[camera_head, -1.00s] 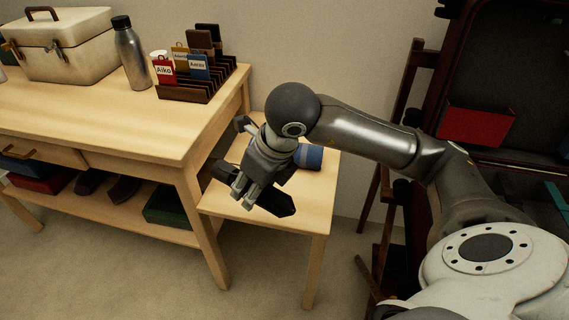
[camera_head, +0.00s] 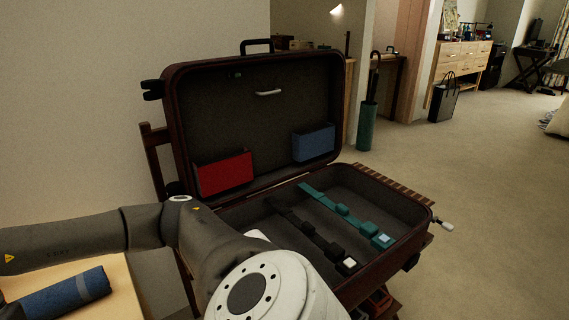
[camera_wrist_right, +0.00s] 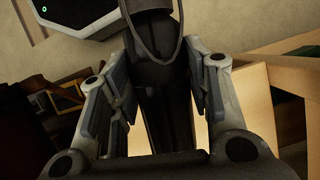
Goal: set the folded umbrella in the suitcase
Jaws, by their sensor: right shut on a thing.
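The suitcase (camera_head: 362,205) stands open in the head view, its lid (camera_head: 268,120) upright at the back. Two straps with buckles, one teal (camera_head: 345,213) and one black (camera_head: 310,233), lie across its base. The folded umbrella (camera_wrist_right: 158,75) is dark, with a loop at one end, in the right wrist view. My right gripper (camera_wrist_right: 160,95) is shut on it, with a finger on each side. The head view shows only my right arm, reaching left; its gripper and the umbrella are outside that view. My left gripper is in neither current view.
A red pocket (camera_head: 225,173) and a blue pocket (camera_head: 314,143) are on the lid. A blue roll (camera_head: 65,294) lies on a wooden side table (camera_head: 125,290) at lower left. A green stand (camera_head: 367,125) holds a cane-handled item behind the suitcase. Floor at right is open.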

